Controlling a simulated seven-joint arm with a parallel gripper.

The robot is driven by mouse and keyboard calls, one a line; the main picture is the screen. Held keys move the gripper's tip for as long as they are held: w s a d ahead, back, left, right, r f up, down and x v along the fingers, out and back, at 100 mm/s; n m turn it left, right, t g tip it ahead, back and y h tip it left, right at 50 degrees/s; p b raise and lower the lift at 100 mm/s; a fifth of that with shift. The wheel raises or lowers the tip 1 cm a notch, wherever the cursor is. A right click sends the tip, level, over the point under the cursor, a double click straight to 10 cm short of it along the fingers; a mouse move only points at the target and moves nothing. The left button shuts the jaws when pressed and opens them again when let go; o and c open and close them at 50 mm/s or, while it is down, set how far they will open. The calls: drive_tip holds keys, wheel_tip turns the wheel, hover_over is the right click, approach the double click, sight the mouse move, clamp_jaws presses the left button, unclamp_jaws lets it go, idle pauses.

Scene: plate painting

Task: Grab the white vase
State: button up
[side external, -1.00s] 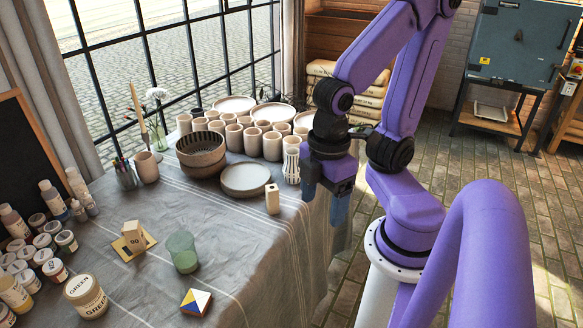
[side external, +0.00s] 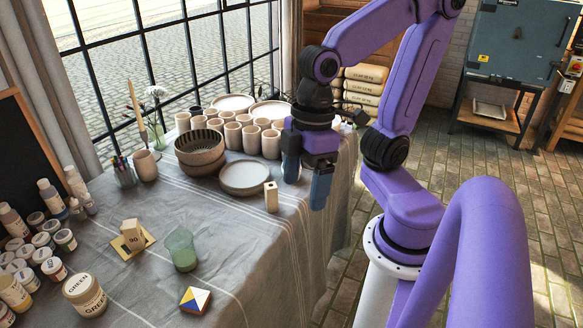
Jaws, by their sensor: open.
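My gripper (side external: 306,192) is open, its two blue fingers pointing down and spread apart. It hangs at the right end of the row of cups, near the table's right edge. The white ribbed vase stood in this spot in the earlier view; now my gripper hides it, and I cannot make out whether it is between the fingers or behind them.
Several beige cups (side external: 233,136) stand left of my gripper. Stacked plates (side external: 244,178), ribbed bowls (side external: 200,150) and a small wooden block (side external: 271,197) are close by. A green glass (side external: 182,250) stands nearer the front.

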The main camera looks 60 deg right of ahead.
drive_tip(key=w+a+f+m+t+y, duration=0.15)
drive_tip(key=w+m, duration=0.25)
drive_tip(key=w, duration=0.4)
drive_tip(key=w+d+m+t+h, duration=0.1)
drive_tip(key=w+d+m+t, duration=0.4)
drive_tip(key=w, duration=0.4)
drive_tip(key=w+d+m+t+h, duration=0.1)
drive_tip(key=w+d+m+t, duration=0.2)
drive_tip(key=w+d, duration=0.5)
drive_tip(key=w+d+r+m+h, duration=0.15)
drive_tip(key=d+m+h, duration=0.5)
drive_tip(key=d, duration=0.85)
drive_tip(key=s+d+m+g+h, duration=0.1)
drive_tip(key=s+d+m+h, duration=0.15)
drive_tip(key=d, duration=0.35)
drive_tip(key=s+d+m+g+h, duration=0.2)
drive_tip(key=s+d+h, duration=0.15)
drive_tip(key=d, duration=0.25)
wheel_tip(320, 180, down, 24)
drive_tip(key=w+d, duration=0.1)
drive_tip(key=shift+t, duration=0.35)
drive_tip(key=shift+x, duration=3.45)
drive_tip(key=shift+w+a, duration=0.1)
drive_tip(key=shift+a, duration=0.05)
clamp_jaws()
